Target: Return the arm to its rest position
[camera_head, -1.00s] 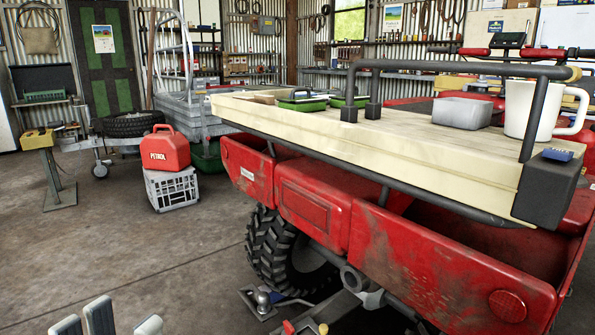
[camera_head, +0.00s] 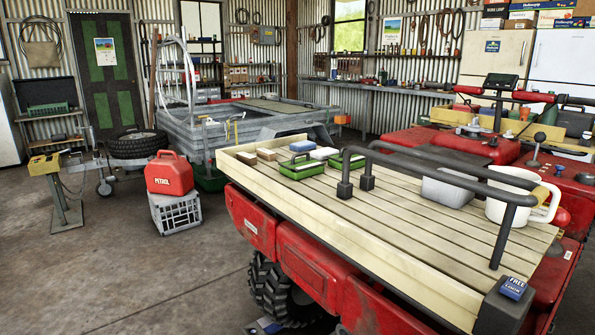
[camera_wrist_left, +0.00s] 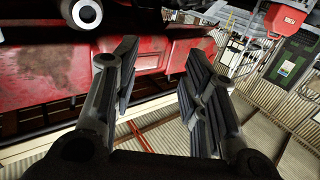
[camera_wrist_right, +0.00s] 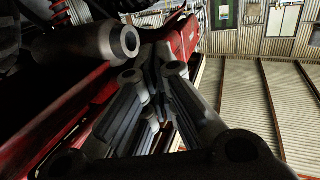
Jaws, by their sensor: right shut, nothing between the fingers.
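Neither gripper shows in the head view. In the left wrist view my left gripper (camera_wrist_left: 158,85) has its two fingers wide apart with nothing between them. Behind them is the red, scuffed side of the quad (camera_wrist_left: 40,85). In the right wrist view my right gripper (camera_wrist_right: 155,75) is shut and empty, its fingers close together. The red quad body lies beside it on the left of that view. Both wrist views look turned over, with corrugated metal in their lower parts. My arms' full poses are hidden.
The quad's wooden deck (camera_head: 380,240) fills the right, with green tins (camera_head: 300,168), a grey box (camera_head: 448,188), a white mug (camera_head: 513,195) and a dark rail on it. A red petrol can (camera_head: 169,175) sits on a white crate (camera_head: 176,212). Concrete floor (camera_head: 110,270) at left is clear.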

